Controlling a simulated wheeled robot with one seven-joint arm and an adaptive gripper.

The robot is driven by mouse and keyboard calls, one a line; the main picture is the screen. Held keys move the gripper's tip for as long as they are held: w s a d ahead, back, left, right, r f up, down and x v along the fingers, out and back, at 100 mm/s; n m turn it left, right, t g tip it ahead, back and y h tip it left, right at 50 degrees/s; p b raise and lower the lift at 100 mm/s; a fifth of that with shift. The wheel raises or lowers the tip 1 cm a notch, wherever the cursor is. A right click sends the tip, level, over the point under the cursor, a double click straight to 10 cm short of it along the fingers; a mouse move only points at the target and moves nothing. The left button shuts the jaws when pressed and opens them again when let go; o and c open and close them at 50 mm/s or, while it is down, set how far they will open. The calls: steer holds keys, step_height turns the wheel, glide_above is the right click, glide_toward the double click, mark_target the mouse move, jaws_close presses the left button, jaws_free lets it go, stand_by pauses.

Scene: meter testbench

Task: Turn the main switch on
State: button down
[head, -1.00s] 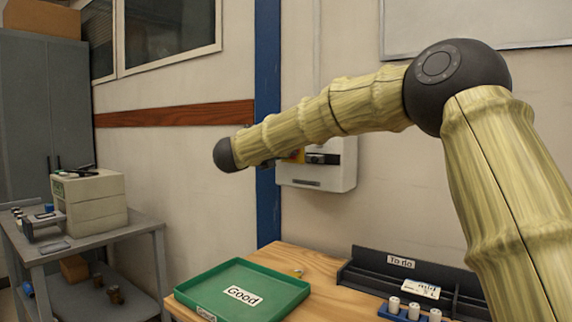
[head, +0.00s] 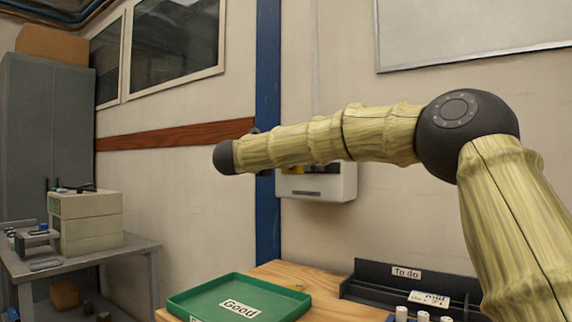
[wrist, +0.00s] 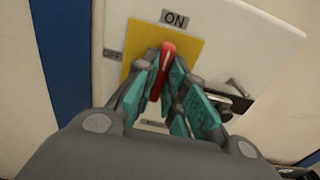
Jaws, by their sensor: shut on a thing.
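The main switch is a red handle (wrist: 166,62) on a yellow plate (wrist: 185,45) on a white wall box. In the wrist view the handle points up, its tip just below the ON label (wrist: 174,20); the OFF label (wrist: 113,55) is to the left. My gripper (wrist: 163,78) is shut on the handle, with teal-padded fingers on both sides of it. The fingers hide the handle's lower part.
A blue post (head: 268,222) stands left of the box. Below are a green "Good" tray (head: 185,304) and a dark "To do" rack (head: 372,270) on a wooden table. A grey bench (head: 135,247) with equipment stands at left. The wall between bench and post is clear.

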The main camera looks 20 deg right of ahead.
steer(key=shift+f, duration=0.2)
steer(key=c, duration=1.5)
jaws_free()
steer(key=shift+w, duration=0.1)
steer(key=shift+r, duration=0.1)
steer(key=shift+a, duration=0.1)
steer(key=v, duration=1.2)
